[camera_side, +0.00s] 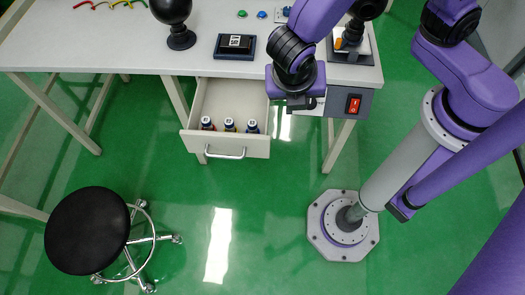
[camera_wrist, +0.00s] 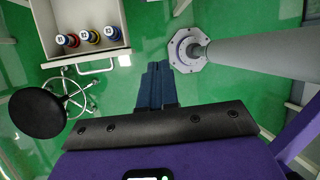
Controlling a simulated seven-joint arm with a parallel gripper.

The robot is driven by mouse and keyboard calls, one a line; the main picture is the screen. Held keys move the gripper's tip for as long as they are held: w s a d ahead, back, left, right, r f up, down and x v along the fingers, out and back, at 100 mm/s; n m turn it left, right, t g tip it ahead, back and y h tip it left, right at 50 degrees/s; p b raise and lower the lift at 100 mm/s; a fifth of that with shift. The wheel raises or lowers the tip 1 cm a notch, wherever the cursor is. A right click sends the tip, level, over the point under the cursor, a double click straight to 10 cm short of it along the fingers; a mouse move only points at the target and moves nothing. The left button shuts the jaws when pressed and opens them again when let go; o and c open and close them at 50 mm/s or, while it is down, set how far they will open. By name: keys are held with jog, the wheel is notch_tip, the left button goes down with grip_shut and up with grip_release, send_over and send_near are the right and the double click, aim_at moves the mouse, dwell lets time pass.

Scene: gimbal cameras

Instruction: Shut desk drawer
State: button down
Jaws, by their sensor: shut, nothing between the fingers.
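The desk drawer (camera_side: 228,143) is pulled out below the white desk, with a silver bar handle (camera_side: 226,155) on its front. Three small bottles stand inside near the drawer front. In the wrist view the open drawer (camera_wrist: 108,52) is at the upper left, with its handle (camera_wrist: 91,71) below it. My gripper (camera_side: 300,104) is just right of the drawer, near desk height, apart from the handle. In the wrist view my gripper's fingers (camera_wrist: 154,85) are together and empty, pointing to the floor right of the drawer.
A black round stool (camera_side: 87,230) stands at the lower left on the green floor. The white desk (camera_side: 130,50) carries a black device (camera_side: 235,46) and several other items. A red switch box (camera_side: 352,104) hangs under the desk at right. Floor before the drawer is clear.

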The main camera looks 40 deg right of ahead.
jog(key=a+f+n+t+h, duration=0.1)
jog(key=a+f+n+t, duration=0.1)
jog(key=a+f+n, duration=0.65)
jog(key=n+t+h, duration=0.1)
jog(key=n+t, duration=0.2)
jog(key=n, duration=0.6)
send_near(264, 148)
notch_tip(264, 148, down, 4)
jog(key=w+d, duration=0.2)
jog(key=shift+w+d+f, duration=0.1)
jog(key=shift+w+f, duration=0.05)
jog(key=shift+w, duration=0.2)
jog(key=shift+w+d, duration=0.3)
jog(key=shift+d, duration=0.05)
jog(key=w+d, duration=1.5)
jog(key=shift+w+d, duration=0.25)
